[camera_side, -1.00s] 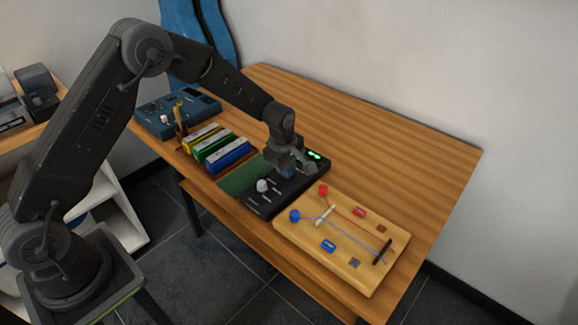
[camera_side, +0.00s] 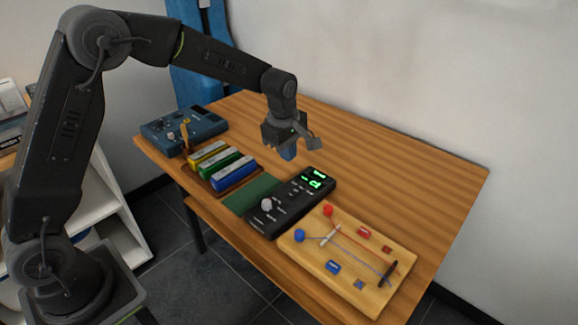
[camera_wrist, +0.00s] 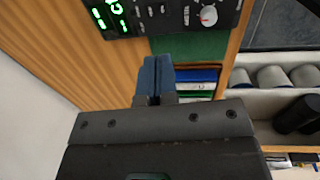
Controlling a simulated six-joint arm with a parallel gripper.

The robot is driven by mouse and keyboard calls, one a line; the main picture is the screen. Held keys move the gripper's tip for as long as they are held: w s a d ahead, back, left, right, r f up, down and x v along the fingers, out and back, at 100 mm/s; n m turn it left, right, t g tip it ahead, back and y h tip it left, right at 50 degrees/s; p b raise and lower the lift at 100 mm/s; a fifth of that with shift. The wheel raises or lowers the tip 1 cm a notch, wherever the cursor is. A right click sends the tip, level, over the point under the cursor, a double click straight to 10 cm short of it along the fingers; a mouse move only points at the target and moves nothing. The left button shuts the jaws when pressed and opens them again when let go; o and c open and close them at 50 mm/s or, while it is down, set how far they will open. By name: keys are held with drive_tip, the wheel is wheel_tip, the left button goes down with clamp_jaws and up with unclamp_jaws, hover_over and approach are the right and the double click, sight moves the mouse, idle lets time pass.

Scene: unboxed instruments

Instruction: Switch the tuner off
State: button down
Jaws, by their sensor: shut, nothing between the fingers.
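The tuner is a black box (camera_side: 301,204) on the wooden table. Its display (camera_side: 315,177) glows green, and a pale round knob (camera_side: 267,204) sits at its near end.
A wooden board with red and blue strings (camera_side: 360,293) lies right of the tuner. A green mat (camera_side: 252,194) lies to its left, then a tray of yellow, green and blue blocks (camera_side: 220,167) and a blue instrument (camera_side: 185,130). The table's back right is clear.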

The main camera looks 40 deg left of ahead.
sight(296, 190)
drive_tip(key=shift+r, duration=0.6)
drive_tip(key=shift+w+r, duration=0.15)
drive_tip(key=shift+w, duration=0.5)
drive_tip(key=f, duration=0.4)
drive_tip(key=w+f, duration=0.1)
drive_tip(key=f, duration=0.9)
drive_tip(key=shift+w, duration=0.4)
